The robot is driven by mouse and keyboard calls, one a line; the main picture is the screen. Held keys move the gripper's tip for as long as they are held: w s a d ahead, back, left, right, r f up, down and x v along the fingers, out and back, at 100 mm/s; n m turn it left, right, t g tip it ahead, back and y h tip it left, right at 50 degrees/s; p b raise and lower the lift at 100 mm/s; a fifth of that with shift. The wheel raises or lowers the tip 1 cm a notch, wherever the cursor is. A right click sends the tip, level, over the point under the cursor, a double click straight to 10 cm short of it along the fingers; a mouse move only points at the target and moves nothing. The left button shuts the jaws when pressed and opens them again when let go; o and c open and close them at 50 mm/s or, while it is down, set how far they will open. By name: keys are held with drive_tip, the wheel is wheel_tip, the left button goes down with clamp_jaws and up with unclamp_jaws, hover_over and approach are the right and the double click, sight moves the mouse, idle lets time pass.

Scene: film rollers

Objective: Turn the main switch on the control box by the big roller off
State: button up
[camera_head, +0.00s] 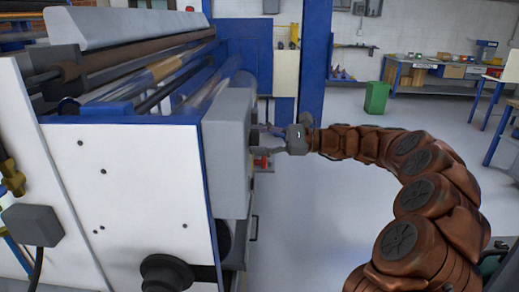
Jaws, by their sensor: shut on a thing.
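The grey control box (228,145) is on the right end of the big roller machine, and its switch face points away to the right. My gripper (260,138) reaches in from the right, with its fingers at that face. It is shut on a small part there, which appears to be the main switch. The switch is mostly hidden by the fingers and the steep viewing angle, so its position cannot be read. A small red part (262,161) shows just below the fingers.
The rollers (160,68) and white side panel (130,185) fill the left. A blue post (314,60) stands behind my gripper. A green bin (377,97) and workbench (440,78) are farther back right. The floor between is clear.

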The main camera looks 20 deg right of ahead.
drive_tip(key=n+b, duration=0.4)
drive_tip(key=shift+f+n, duration=0.3)
drive_tip(key=shift+r+n+b, duration=0.15)
drive_tip(key=shift+n+b, duration=1.4)
drive_tip(key=shift+n, duration=0.05)
drive_tip(key=o, duration=1.2)
drive_tip(key=shift+c, duration=0.2)
drive_tip(key=shift+r, duration=0.1)
drive_tip(key=shift+s, duration=0.1)
drive_tip(key=v, duration=1.2)
